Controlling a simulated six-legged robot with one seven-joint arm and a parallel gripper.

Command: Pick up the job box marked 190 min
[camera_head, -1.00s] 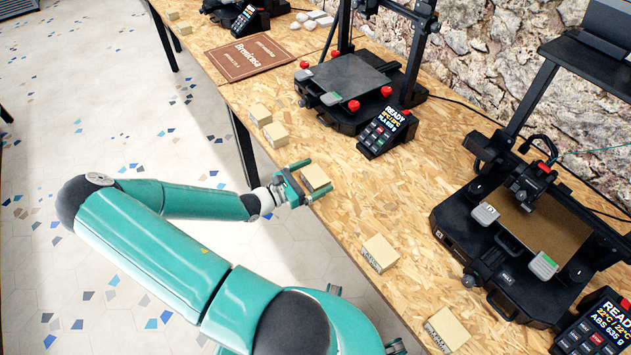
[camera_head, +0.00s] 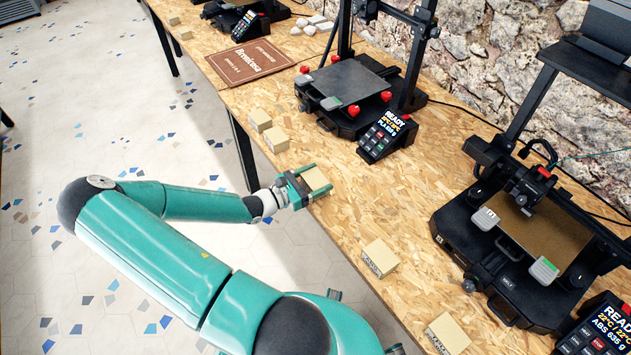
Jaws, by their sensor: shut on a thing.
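My gripper (camera_head: 308,186) is at the front edge of the wooden table (camera_head: 345,205), with its two green fingers on either side of a small tan job box (camera_head: 314,178). It is shut on this box, at or just above the table top. The label of the held box is hidden from this view. Other tan job boxes stand along the front edge: two (camera_head: 260,119) (camera_head: 277,140) just beyond my gripper, one (camera_head: 379,258) nearer, and one (camera_head: 447,334) at the bottom. The printing on the two nearer boxes is too small to read.
A black printer (camera_head: 345,90) with a small display (camera_head: 385,135) stands behind my gripper. Another printer (camera_head: 530,235) stands at the right. A brown mat (camera_head: 248,62) lies at the far left. The table between the held box and the nearer boxes is clear.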

